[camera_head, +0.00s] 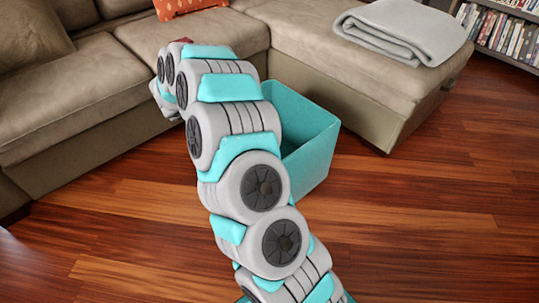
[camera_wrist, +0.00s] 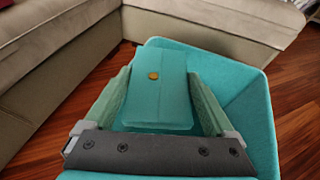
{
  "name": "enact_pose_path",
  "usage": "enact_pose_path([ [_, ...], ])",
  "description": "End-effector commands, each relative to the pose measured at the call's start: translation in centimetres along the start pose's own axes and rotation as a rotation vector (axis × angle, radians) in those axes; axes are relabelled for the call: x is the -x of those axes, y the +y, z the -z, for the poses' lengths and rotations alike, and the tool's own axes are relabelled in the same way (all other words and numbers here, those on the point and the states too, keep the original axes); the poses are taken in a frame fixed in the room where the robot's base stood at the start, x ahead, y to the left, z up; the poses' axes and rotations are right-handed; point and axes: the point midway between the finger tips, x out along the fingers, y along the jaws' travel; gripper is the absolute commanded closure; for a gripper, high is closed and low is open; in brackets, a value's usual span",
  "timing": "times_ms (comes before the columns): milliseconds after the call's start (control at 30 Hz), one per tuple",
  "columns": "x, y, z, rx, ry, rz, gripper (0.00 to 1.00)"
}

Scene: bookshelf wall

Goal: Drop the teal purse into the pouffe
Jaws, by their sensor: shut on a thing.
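The teal purse (camera_wrist: 158,96), with a small gold button, is in the wrist view between the two green fingers of my gripper (camera_wrist: 160,100), which is shut on it. The purse is over the open teal box-like pouffe (camera_wrist: 248,100), whose walls show behind and to the right of it. In the head view the pouffe (camera_head: 312,150) stands on the floor beside the sofa. My arm hides its left part. The gripper and purse are hidden behind my arm in the head view. I cannot tell how high the purse is above the pouffe's bottom.
A beige corner sofa (camera_head: 85,95) runs behind and left of the pouffe. A folded grey blanket (camera_head: 402,32) lies on its right section, and an orange cushion (camera_head: 185,7) is at the back. A bookshelf (camera_head: 505,35) stands far right. The wooden floor (camera_head: 430,200) at right is clear.

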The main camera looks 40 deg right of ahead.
Motion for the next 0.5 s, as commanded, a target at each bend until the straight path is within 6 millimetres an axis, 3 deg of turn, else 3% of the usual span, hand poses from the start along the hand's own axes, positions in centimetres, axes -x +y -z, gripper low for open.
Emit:
enact_pose_path([
  [33, -2.0, -1.8, 0.8, -0.021, 0.0, 0.064, 0.71],
  [200, -6.6, -7.2, 2.4, -0.094, -0.001, 0.232, 0.71],
  [333, -8.3, -10.0, 3.2, -0.129, -0.001, 0.313, 0.71],
  [500, -9.2, -11.4, 3.9, -0.146, -0.001, 0.351, 0.71],
])
